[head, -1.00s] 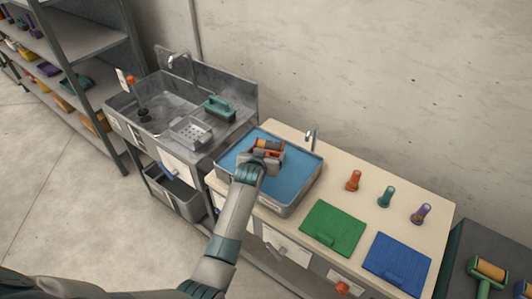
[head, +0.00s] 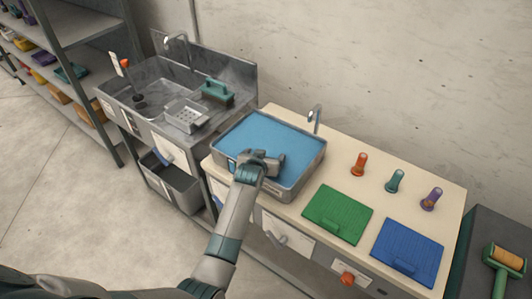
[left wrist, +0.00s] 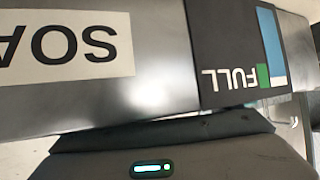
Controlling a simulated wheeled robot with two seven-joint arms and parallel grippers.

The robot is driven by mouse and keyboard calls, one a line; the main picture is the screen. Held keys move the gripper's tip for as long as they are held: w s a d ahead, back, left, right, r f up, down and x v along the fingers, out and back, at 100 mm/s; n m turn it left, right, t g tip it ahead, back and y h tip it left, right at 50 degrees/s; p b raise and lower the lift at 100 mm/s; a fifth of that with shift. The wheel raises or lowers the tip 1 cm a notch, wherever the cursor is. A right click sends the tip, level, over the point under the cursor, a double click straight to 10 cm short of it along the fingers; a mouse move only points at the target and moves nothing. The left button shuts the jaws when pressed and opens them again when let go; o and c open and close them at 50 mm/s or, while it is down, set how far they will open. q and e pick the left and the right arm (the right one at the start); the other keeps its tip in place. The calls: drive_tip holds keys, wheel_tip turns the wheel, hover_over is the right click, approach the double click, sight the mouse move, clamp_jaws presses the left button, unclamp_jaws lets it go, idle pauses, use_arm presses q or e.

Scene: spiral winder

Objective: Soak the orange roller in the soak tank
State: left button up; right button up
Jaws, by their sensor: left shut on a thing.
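The soak tank (head: 313,160) is a grey open basin of blue liquid on the cream worktop. My left gripper (head: 264,159) is low over the near part of the tank, at the liquid. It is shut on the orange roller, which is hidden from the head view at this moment. In the left wrist view the tank wall (left wrist: 160,90) fills the top, with an upside-down SOAK label (left wrist: 66,44) and a FULL mark (left wrist: 243,78). My right gripper is out of view.
Right of the tank stand orange, teal and purple bottles (head: 395,181), with green (head: 338,213) and blue (head: 407,252) mats in front. A tap (head: 316,118) rises behind the tank. A metal sink (head: 160,85) is at left. A green-framed roller (head: 508,258) lies far right.

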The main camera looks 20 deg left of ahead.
use_arm(q)
drive_tip(key=shift+s+f, duration=0.1)
drive_tip(key=shift+f, duration=0.25)
